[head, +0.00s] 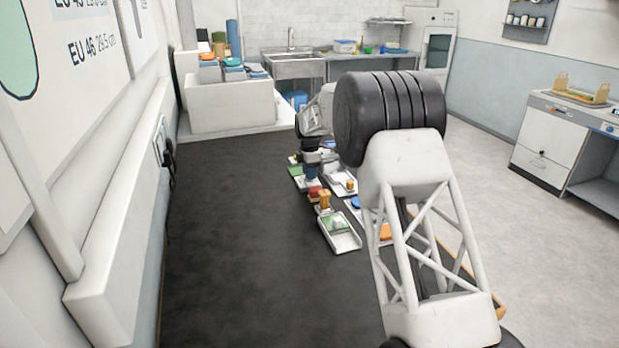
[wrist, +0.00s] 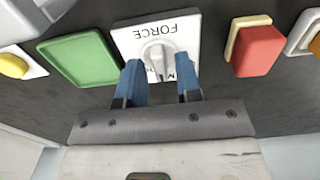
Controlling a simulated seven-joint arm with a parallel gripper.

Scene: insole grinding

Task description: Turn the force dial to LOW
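The force dial (wrist: 157,53) is a grey-white round knob with a raised grip on a white plate (wrist: 192,22). The plate reads FORCE upside down in the wrist view. Small letters below the knob are partly covered by my fingers, and I cannot read the setting. My gripper (wrist: 160,66) has two blue fingers spread apart, with their tips on the left and right of the knob's near part. A gap shows between them, and I cannot tell whether either touches the knob. In the head view my arm hides the dial and the fingertips.
A green plate (wrist: 80,58) lies left of the dial, with a yellow button (wrist: 13,66) beyond it. A red block (wrist: 258,50) is at the right. In the head view, a white tray (head: 345,244) and several coloured pieces sit on the dark surface (head: 240,250), which is bare at left.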

